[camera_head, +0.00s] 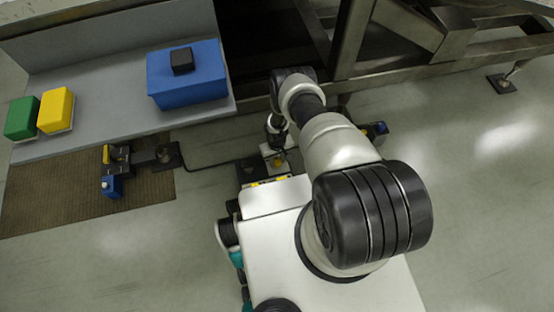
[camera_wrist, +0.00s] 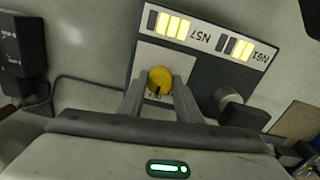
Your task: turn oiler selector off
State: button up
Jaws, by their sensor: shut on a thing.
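The selector, a round yellow knob (camera_wrist: 160,76) with a dark pointer mark toward the bottom of the picture, sits on a pale square plate of a dark panel (camera_wrist: 207,60) in the wrist view. The panel carries the labels N57 and N61 beside rows of yellow and dark bars. My gripper (camera_wrist: 158,84) has one finger on each side of the knob and is shut on it. The lettering under the knob is too small to read. In the head view my gripper (camera_head: 275,140) is small and the knob is partly hidden by my arm.
In the head view, a blue box (camera_head: 188,82) and yellow block (camera_head: 56,109) rest on a grey surface (camera_head: 105,75). A steel frame is behind.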

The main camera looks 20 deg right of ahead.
aim_at(277, 161)
jog(key=shift+w, duration=0.1)
dwell(0.4)
jog(key=o, duration=1.1)
jog(key=shift+r, duration=0.1)
notch_tip(277, 161, up, 17)
jog(key=p, duration=0.6)
jog(key=shift+a+r, duration=0.1)
jog(key=shift+r, duration=0.05)
